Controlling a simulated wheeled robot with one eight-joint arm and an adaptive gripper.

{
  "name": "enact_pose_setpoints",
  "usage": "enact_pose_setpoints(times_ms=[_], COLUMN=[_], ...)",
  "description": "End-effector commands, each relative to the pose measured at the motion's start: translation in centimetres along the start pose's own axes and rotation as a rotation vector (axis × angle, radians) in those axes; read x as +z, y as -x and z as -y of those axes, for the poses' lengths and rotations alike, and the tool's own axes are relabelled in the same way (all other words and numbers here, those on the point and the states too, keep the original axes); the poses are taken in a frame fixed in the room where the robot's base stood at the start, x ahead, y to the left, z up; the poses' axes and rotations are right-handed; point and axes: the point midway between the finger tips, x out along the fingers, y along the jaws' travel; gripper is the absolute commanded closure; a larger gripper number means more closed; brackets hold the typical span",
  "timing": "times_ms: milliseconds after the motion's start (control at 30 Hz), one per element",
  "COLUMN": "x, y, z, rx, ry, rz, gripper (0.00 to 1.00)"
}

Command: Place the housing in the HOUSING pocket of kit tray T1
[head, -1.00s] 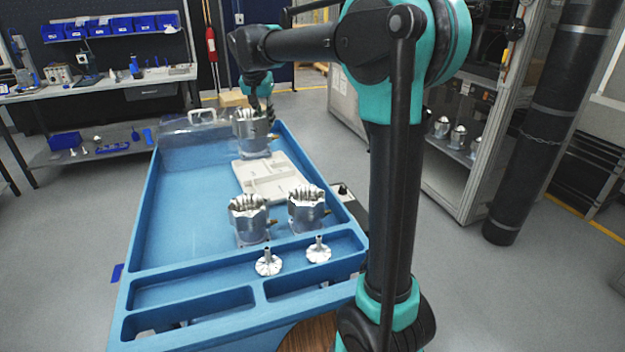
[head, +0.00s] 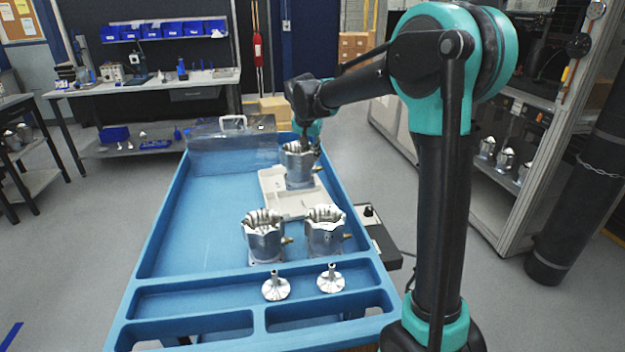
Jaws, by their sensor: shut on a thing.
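The housing (head: 298,168) is a silver machined cup with a finned top and a small brass fitting on its right side. My gripper (head: 304,143) is at its upper rim, shut on it. The housing is over the back part of the cream kit tray (head: 277,207) on the blue bench. I cannot tell whether it rests in a pocket or hangs just above. It hides the back of the tray, and no pocket label can be read. The tray's front part shows empty shallow recesses.
Two similar housings (head: 262,238) (head: 325,234) stand just in front of the tray. Two finned impellers (head: 276,287) (head: 330,279) lie in the bench's front trough. A clear box (head: 232,145) with a handle is at the back left. The bench's left side is bare.

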Motion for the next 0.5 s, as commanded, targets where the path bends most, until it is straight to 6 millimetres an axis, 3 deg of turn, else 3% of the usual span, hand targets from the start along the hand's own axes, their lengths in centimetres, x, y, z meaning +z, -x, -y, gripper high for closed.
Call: enact_pose_setpoints(times_ms=[200,500], x=[1.6,2.3], y=[-3.9,-5.8], z=[0.0,-0.1], rx=[0.0,0.0], ry=[0.0,0.0], rz=[-0.001,-0.001], gripper=[1.0,1.0])
